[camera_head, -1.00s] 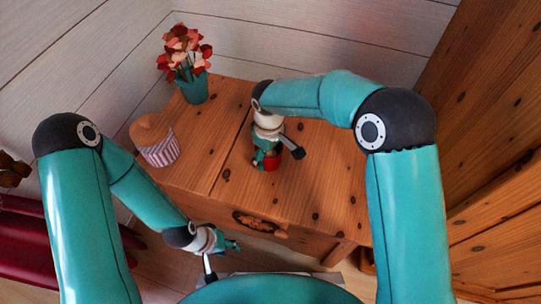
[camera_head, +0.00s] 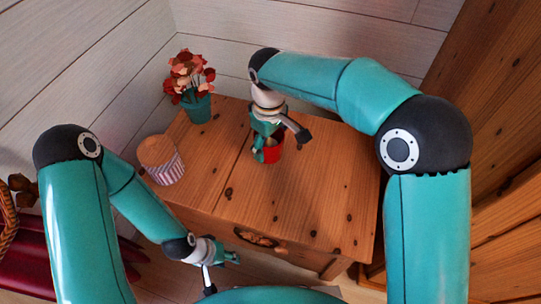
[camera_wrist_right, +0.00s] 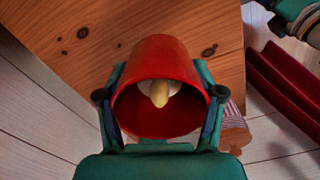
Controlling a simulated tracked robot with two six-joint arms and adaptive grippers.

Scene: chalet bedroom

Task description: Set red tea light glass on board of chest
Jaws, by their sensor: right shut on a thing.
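The red tea light glass (camera_head: 275,154) is over the middle of the wooden chest's board (camera_head: 310,190), between the fingers of my right gripper (camera_head: 267,147). In the right wrist view the glass (camera_wrist_right: 165,60) shows its open mouth with a pale candle (camera_wrist_right: 160,90) inside. My right gripper (camera_wrist_right: 160,105) is shut on it, one finger on each side. I cannot tell whether the glass touches the board. My left gripper (camera_head: 230,258) is low in front of the chest, apart from the glass; its finger opening is unclear.
A teal pot with red flowers (camera_head: 190,80) stands at the chest's back left corner. A striped jar with a wooden lid (camera_head: 162,160) stands at its left edge. The board's front and right are clear. A wooden wardrobe (camera_head: 500,130) rises at the right.

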